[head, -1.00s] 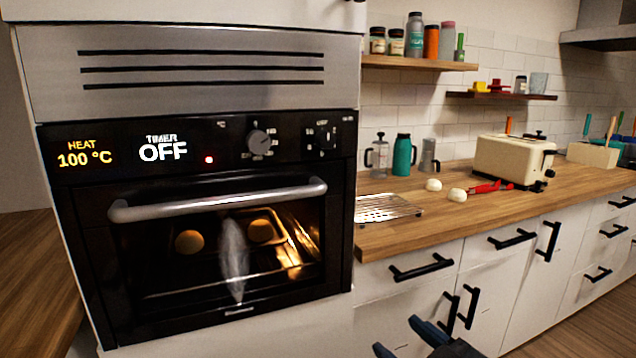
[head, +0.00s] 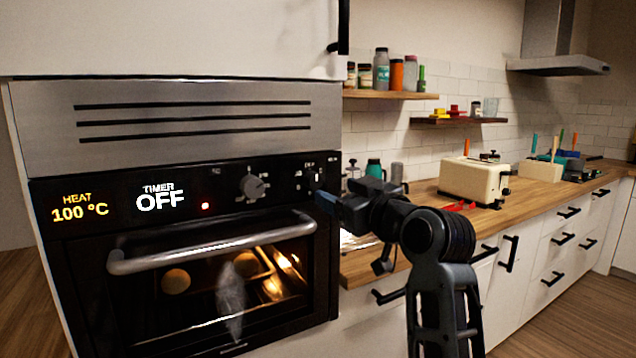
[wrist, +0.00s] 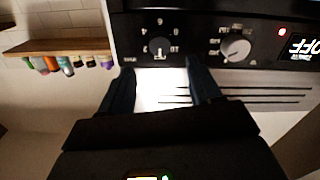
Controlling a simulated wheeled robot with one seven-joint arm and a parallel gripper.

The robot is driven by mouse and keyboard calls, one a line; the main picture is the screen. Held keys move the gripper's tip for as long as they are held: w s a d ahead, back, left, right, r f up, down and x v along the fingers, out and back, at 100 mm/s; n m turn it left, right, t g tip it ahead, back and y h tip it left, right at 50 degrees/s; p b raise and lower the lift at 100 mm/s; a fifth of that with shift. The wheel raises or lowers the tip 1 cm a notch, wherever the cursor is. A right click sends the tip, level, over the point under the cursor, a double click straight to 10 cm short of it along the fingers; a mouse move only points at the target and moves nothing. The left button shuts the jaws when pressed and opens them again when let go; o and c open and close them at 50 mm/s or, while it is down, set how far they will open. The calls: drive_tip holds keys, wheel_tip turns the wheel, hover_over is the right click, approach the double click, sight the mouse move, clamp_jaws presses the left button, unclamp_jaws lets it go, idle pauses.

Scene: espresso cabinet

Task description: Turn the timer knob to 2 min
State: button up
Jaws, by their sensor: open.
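The oven's black control panel (head: 100,185) has a display reading HEAT 100 °C and TIMER OFF (head: 160,198), with a red light beside it. A large grey knob (head: 253,188) sits mid-panel; it also shows in the wrist view (wrist: 236,47). A smaller dial (wrist: 158,46) with markings around it is at the panel's right end; in the head view my gripper (head: 326,200) partly covers it. Which knob is the timer's I cannot read. My gripper is open and empty. In the wrist view its fingertips (wrist: 160,70) stand apart, roughly lined up with the smaller dial, not visibly touching it.
The oven door handle (head: 215,242) juts out below the panel. Inside the lit oven are round buns (head: 176,281). A wooden counter (head: 520,181) with a toaster (head: 474,181) runs to the right. A shelf (head: 390,95) with jars hangs above.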

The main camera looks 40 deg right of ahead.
sight(317, 182)
drive_tip(key=p+x, duration=0.1)
drive_tip(key=x, duration=0.6)
drive_tip(key=shift+w, duration=0.15)
drive_tip(key=c, duration=1)
drive_tip(key=shift+c, duration=0.2)
drive_tip(key=m+p, duration=0.1)
drive_tip(key=m, duration=0.4)
drive_tip(key=shift+m+p, duration=0.3)
drive_tip(key=shift+p, duration=0.1)
drive_tip(key=m+p, duration=0.1)
drive_tip(key=m, duration=0.5)
drive_tip(key=shift+p, duration=0.3)
